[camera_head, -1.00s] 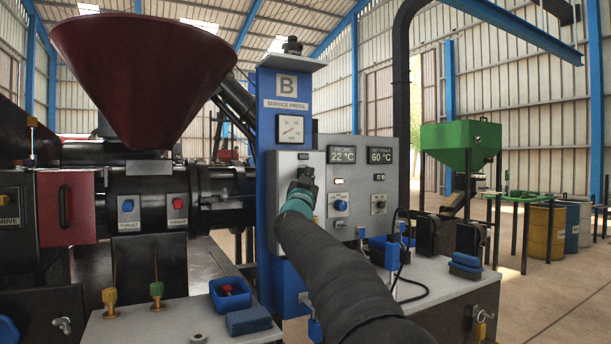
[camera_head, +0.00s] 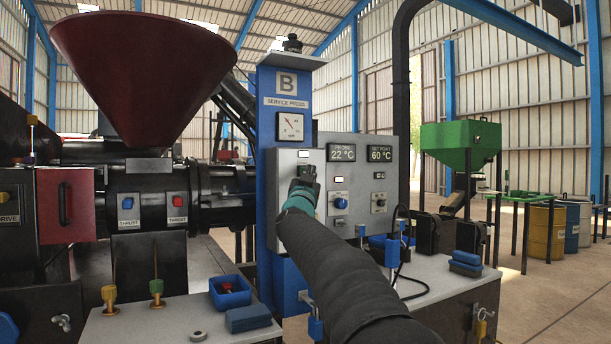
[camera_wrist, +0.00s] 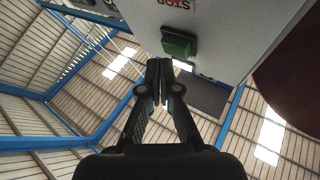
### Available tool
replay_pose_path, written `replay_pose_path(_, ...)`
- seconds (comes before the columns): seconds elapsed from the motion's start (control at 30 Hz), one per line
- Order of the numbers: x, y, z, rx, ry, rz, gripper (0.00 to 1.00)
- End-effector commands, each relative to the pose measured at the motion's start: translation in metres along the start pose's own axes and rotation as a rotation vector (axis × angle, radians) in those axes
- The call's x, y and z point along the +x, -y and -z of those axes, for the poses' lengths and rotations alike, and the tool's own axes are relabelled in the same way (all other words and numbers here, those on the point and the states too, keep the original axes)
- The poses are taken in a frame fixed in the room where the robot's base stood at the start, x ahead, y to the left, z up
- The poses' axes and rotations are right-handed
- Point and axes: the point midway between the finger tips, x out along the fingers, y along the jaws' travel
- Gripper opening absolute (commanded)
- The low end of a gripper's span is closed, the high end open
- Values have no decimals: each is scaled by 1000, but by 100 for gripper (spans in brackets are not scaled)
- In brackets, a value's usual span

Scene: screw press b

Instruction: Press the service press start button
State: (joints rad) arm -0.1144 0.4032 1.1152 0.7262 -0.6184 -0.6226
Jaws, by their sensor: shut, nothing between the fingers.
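The service press (camera_head: 286,86) is a blue column marked B, with a grey control panel (camera_head: 285,220) on its front. My gripper (camera_head: 307,173) is in front of the upper part of this panel, with its fingers shut and empty. In the wrist view my gripper (camera_wrist: 158,68) points at the panel face, and a green square button (camera_wrist: 179,43) stands just above and right of the fingertips. I cannot tell whether they touch. Part of a red STOP label (camera_wrist: 173,3) shows at the top edge, upside down. In the head view my gripper hides part of the panel.
A dial gauge (camera_head: 291,127) is above the panel. To the right are displays reading 22 °C (camera_head: 342,153) and 60 °C (camera_head: 381,153) and a blue knob (camera_head: 341,203). A large dark red hopper (camera_head: 140,75) stands left. Cables and blue blocks (camera_head: 466,261) are on the right bench.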

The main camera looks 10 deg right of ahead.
Motion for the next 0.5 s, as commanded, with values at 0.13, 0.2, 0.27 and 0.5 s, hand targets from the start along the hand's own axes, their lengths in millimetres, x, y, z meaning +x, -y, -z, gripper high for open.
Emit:
replay_pose_path(0.13,-3,-2,2,0,-1,0,0)
replay_pose_path(0.2,-3,-2,2,0,0,0,0)
replay_pose_path(0.27,-3,-2,2,0,0,0,0)
replay_pose_path(0.5,-7,-6,4,0,-2,-1,0)
